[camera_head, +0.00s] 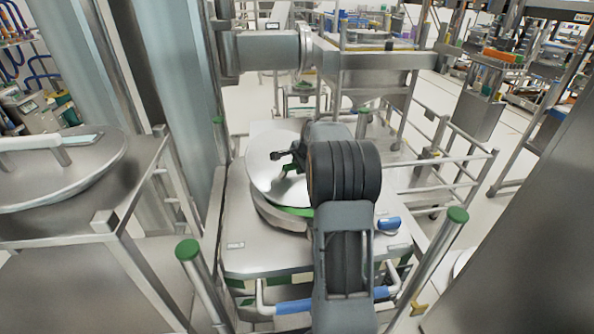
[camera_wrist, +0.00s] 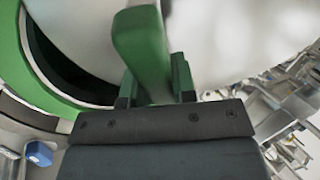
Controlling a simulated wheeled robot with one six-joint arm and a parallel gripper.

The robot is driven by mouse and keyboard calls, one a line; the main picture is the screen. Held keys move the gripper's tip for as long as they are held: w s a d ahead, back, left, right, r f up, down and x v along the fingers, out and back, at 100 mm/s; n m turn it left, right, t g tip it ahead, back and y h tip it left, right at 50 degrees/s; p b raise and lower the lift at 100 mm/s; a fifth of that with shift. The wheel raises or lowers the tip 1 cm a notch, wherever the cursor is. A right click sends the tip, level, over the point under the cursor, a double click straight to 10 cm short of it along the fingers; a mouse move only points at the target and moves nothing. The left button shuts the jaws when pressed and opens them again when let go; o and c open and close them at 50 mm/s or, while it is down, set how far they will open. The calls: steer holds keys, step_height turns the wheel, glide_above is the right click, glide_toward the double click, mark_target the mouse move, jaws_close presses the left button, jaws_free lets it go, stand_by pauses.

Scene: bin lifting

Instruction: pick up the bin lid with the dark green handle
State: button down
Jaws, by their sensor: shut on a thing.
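The round silver bin lid (camera_head: 268,168) is tilted above the bin (camera_head: 273,213) in the head view. My gripper (camera_head: 287,155) is at the lid's top, partly hidden by my own arm. In the wrist view the dark green handle (camera_wrist: 142,48) stands between the two fingers of my gripper (camera_wrist: 154,88), which is shut on it. The pale lid surface (camera_wrist: 225,35) lies behind the handle. The bin's green rim (camera_wrist: 28,85) shows at left, with a dark gap between it and the lid.
The bin stands on a metal platform (camera_head: 245,262) with green-capped posts (camera_head: 187,250) and a blue item (camera_head: 388,223). Another round metal lid (camera_head: 60,170) with a pale handle is at left. A grey column (camera_head: 505,215) fills the right. Metal railings (camera_head: 465,155) stand behind.

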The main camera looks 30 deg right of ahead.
steer(key=shift+r, duration=0.45)
step_height(320, 180, up, 3)
steer(key=shift+f, duration=0.2)
steer(key=s+a+r+b, duration=0.3)
steer(key=s+r+b, duration=0.1)
steer(key=s+r, duration=0.6)
steer(key=s, duration=0.3)
steer(key=shift+s+r+b, duration=0.15)
steer(key=shift+s+b, duration=0.2)
steer(key=shift+b, duration=0.05)
steer(key=shift+r, duration=0.2)
step_height(320, 180, up, 8)
steer(key=p, duration=0.7)
steer(key=shift+p, duration=0.35)
